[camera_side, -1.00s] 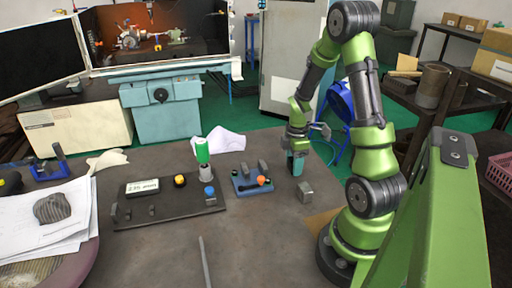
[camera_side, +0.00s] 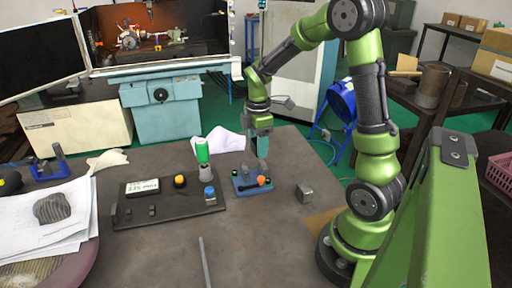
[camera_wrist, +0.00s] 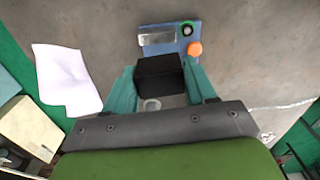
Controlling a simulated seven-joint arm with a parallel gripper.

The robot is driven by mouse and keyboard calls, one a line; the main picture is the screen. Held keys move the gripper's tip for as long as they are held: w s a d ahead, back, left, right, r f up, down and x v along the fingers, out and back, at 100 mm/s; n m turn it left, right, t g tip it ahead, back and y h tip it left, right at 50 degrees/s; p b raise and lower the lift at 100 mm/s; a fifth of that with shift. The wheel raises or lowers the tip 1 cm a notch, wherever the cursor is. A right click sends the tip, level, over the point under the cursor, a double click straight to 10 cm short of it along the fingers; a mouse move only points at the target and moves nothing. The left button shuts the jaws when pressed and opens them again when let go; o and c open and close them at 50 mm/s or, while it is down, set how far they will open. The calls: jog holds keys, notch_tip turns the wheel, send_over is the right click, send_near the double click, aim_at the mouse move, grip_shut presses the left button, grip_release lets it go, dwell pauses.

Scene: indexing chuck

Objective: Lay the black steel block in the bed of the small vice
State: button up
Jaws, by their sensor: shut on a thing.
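The black steel block (camera_wrist: 160,76) sits between the two teal fingers of my gripper (camera_side: 262,148) in the wrist view, held by them. In the side view I cannot make the block out behind the fingers. The small vice (camera_side: 240,185) is a blue base with grey jaws, a dark bar and an orange knob. My fingertips point down at its back right edge in the side view. In the wrist view the vice (camera_wrist: 177,49) shows just beyond the block, with a grey jaw and the orange knob; the block and gripper hide part of it.
A grey metal block (camera_side: 305,192) stands on the table right of the vice. White paper (camera_side: 226,143) lies behind. The table front right is clear.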

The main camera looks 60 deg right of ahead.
jog(key=shift+w+a+r+m, duration=0.1)
jog(key=shift+w+a+m, duration=0.2)
jog(key=shift+w, duration=0.1)
send_over(255, 175)
jog(key=shift+d+f, duration=0.1)
jog(key=shift+f, duration=3.4)
jog(key=shift+f, duration=0.75)
jog(key=o, duration=1.5)
notch_tip(255, 175, up, 17)
jog(key=shift+f, duration=0.1)
